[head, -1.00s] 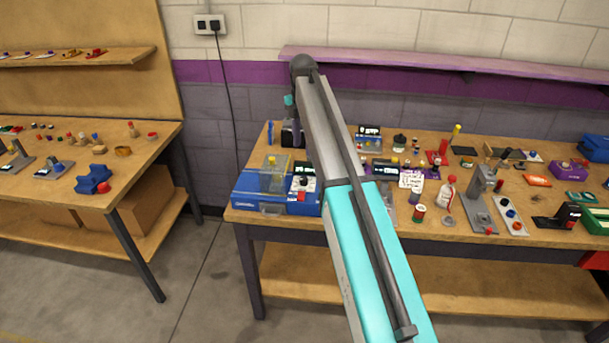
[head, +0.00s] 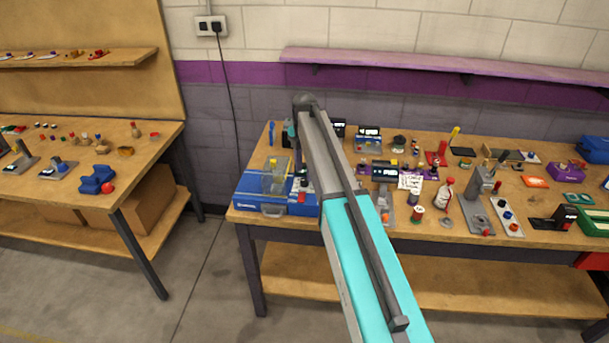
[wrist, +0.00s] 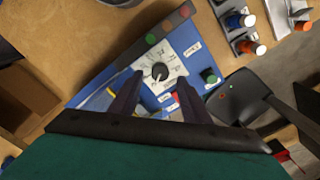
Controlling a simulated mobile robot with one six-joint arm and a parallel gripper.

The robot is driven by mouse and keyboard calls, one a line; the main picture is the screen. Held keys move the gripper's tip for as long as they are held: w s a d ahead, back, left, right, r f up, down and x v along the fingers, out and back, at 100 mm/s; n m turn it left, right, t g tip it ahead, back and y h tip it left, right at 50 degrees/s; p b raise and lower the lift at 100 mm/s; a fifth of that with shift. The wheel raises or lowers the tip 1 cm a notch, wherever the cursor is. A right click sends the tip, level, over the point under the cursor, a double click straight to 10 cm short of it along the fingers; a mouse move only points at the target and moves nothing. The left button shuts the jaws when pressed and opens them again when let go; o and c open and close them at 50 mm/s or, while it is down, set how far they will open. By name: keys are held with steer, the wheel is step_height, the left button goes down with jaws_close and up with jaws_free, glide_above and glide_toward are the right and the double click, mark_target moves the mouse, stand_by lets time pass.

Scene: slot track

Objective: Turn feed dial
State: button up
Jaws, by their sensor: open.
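The feed dial (wrist: 160,71) is a dark round knob with a pale pointer mark, set on a white scale plate on a blue machine panel. In the wrist view my gripper (wrist: 160,78) is open, with one dark finger on each side of the dial's lower part. I cannot tell whether either finger touches the dial. In the head view the blue machine (head: 258,207) stands at the left front of the bench. My arm covers much of its panel, and I cannot make out the dial or my fingertips there.
On the panel, a green button (wrist: 208,75) sits right of the dial and a red part shows by the right finger. A clear cover (head: 275,178) stands on the machine's left part. Many small fixtures and a white bottle (head: 445,193) crowd the bench to the right.

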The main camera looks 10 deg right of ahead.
mark_target(304, 179)
steer(key=shift+f+p, duration=0.5)
steer(key=shift+f, duration=1.35)
steer(key=c, duration=1)
